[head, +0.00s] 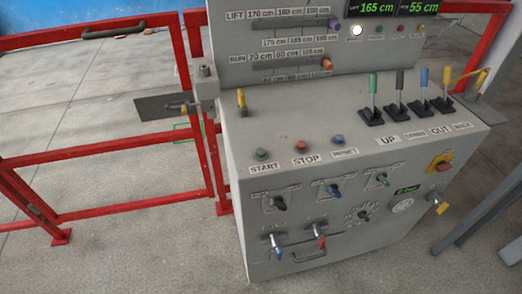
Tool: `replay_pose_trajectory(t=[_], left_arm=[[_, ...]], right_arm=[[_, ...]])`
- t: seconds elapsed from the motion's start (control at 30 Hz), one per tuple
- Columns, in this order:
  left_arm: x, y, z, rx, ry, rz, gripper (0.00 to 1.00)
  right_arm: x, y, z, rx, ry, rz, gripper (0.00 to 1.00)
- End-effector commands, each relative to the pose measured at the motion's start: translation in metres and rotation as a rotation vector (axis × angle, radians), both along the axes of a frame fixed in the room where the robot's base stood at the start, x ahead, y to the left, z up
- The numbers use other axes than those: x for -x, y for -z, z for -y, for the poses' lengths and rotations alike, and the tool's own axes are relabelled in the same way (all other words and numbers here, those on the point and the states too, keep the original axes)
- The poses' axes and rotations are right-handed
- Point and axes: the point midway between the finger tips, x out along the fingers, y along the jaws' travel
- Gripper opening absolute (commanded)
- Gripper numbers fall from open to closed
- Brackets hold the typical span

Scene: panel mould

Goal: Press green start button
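The green start button (262,154) sits at the left of the grey control console's sloped top, above a label reading START. A red button (302,146) labelled STOP is to its right, and a blue button (338,140) with a label follows further right. Nothing covers the green button. Neither of my grippers shows in the head view.
The grey console (290,110) carries levers with green, black, blue and yellow handles (398,92) at the right, and knobs and switches on its front. A red railing with a gate (110,150) stands to the left. Concrete floor (150,250) is clear at the lower left.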

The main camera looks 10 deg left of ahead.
Motion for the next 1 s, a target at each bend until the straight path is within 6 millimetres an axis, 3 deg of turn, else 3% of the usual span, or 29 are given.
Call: replay_pose_trajectory(t=[0.03, 0.27, 1.0], left_arm=[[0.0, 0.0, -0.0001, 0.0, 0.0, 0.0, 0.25], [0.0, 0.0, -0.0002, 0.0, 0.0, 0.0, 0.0], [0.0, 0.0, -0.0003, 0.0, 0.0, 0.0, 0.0]], right_arm=[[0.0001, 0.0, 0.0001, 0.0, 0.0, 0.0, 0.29], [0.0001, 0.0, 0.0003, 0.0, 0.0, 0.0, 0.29], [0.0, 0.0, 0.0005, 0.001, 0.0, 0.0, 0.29]])
